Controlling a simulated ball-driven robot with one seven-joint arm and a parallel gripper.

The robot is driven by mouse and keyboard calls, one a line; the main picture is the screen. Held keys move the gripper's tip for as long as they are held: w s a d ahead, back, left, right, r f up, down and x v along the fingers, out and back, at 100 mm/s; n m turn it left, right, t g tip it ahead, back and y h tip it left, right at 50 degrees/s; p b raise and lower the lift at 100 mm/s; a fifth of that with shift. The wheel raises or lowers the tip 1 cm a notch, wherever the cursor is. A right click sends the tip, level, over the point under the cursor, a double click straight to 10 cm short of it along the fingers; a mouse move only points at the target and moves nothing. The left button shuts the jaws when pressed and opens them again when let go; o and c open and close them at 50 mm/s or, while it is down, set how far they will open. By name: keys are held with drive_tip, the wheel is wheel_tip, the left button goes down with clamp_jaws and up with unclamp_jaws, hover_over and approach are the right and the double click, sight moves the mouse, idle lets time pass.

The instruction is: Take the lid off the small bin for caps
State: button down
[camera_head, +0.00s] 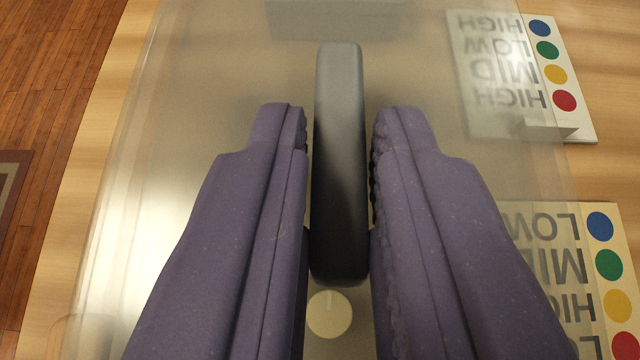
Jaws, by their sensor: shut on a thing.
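A translucent, frosted lid (190,120) fills the middle of the view. A dark grey bar-shaped handle (339,150) stands up from it. My gripper (338,130) has its two purple fingers on either side of the handle, shut on it. Thin gaps seem to show near the fingertips, and the lower contact is hidden by the fingers. A small round cream disc (330,314) with a light mark shows below the handle. I cannot tell whether the lid sits on the bin or is raised.
Two cards with upside-down words and coloured dots lie at the right: an upper card (583,128) and a lower card (590,228), both partly seen through the lid. The light wooden surface (95,130) has its edge at the left, with brown floor (45,60) and a rug corner (8,200) beyond.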

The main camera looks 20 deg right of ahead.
drive_tip(key=shift+r+p, duration=1.05)
drive_tip(key=shift+r, duration=0.4)
